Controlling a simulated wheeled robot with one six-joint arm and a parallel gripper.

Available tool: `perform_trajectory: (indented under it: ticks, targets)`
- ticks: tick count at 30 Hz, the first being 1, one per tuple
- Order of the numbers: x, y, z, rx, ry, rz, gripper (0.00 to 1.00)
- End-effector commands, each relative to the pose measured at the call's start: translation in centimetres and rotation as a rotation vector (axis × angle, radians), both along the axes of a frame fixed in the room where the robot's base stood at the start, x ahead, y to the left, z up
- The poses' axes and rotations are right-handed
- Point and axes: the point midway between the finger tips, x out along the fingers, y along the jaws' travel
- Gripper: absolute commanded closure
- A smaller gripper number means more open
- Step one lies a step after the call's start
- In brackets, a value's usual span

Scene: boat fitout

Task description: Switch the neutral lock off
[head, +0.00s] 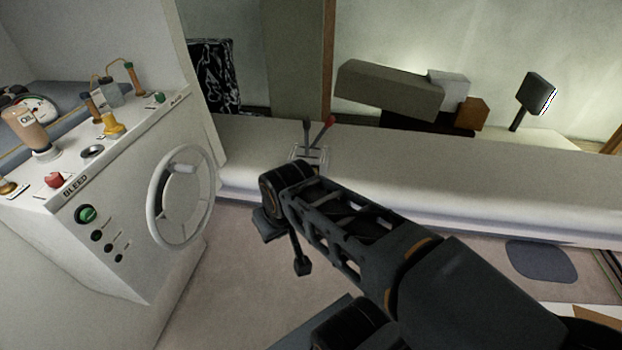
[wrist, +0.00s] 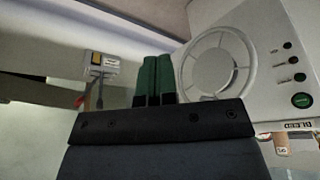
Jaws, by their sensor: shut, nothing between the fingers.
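A control box with two levers, one red-knobbed and one dark, stands on the pale bench in the head view (head: 312,156), just behind the end of my arm. In the wrist view the control box (wrist: 102,64) is to the left of my fingers and looks upside down, with a small yellow part (wrist: 96,58) and a label too small to read. Which part is the neutral lock, and its position, I cannot tell. My gripper (wrist: 153,80) shows green fingertips pressed together and empty, apart from the box. In the head view the fingers cannot be made out.
A white console (head: 120,230) with a handwheel (head: 182,197), a green button (head: 86,214) and several knobs and levers stands to the left. The long bench (head: 450,170) runs to the right, mostly clear. Grey and brown boxes (head: 390,88) lie behind it.

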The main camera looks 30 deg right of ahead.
Motion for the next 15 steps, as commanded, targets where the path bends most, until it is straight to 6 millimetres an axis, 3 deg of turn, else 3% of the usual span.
perform_trajectory:
  ticks: [5,8,12,15]
  targets:
    - [5.0,-0.5,-4.7,-0.035,-0.15,0.094,1.0]
    - [10.1,-1.6,-8.5,-0.11,-0.315,0.179,1.0]
    - [17.7,-4.8,-14.1,-0.325,-0.571,0.275,1.0]
    - [22.1,-8.0,-17.8,-0.549,-0.72,0.307,1.0]
